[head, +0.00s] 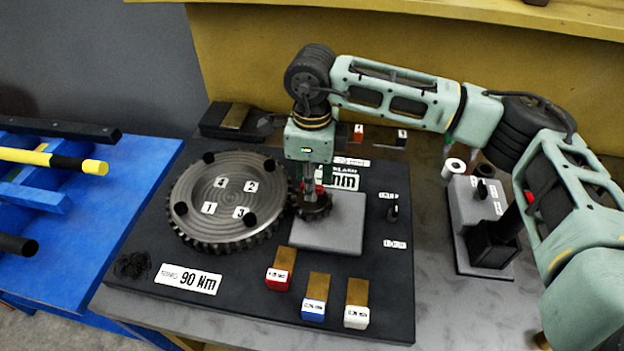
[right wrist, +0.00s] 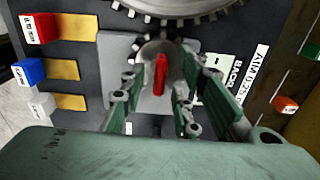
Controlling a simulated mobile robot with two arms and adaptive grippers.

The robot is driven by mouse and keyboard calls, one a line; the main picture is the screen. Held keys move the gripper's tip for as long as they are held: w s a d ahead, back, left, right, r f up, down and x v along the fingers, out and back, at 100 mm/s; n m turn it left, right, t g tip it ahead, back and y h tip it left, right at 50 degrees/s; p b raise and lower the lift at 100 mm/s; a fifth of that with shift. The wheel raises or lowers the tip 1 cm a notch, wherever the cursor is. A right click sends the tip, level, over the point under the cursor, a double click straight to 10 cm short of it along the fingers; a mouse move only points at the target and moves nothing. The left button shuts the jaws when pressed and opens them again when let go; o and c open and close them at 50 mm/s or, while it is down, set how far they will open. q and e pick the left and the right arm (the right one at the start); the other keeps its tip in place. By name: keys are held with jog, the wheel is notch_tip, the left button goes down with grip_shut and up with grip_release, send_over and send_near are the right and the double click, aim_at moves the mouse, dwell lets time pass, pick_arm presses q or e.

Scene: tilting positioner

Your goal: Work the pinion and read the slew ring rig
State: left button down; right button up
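The large grey toothed slew ring (head: 222,200) lies flat on a dark base plate, marked 1 to 4, with several black knobs. The small dark pinion (head: 314,210) sits at the ring's right edge, on a grey block (head: 328,237); whether the teeth touch is unclear. In the right wrist view, a red bar (right wrist: 160,73) stands on the pinion (right wrist: 148,50). My right gripper (head: 309,187) points down over the pinion. Its fingers (right wrist: 158,84) are spread on either side of the red bar, with gaps visible. My left gripper is not in view.
A "90 Nm" label (head: 188,279) lies at the plate's front left. Red (head: 279,270), blue (head: 315,297) and white (head: 356,303) tagged gauges lie along the front. A black switch (head: 392,212) is at right. A grey fixture (head: 480,220) stands beyond the plate.

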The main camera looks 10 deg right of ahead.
notch_tip(320, 180, up, 12)
dwell(0.6)
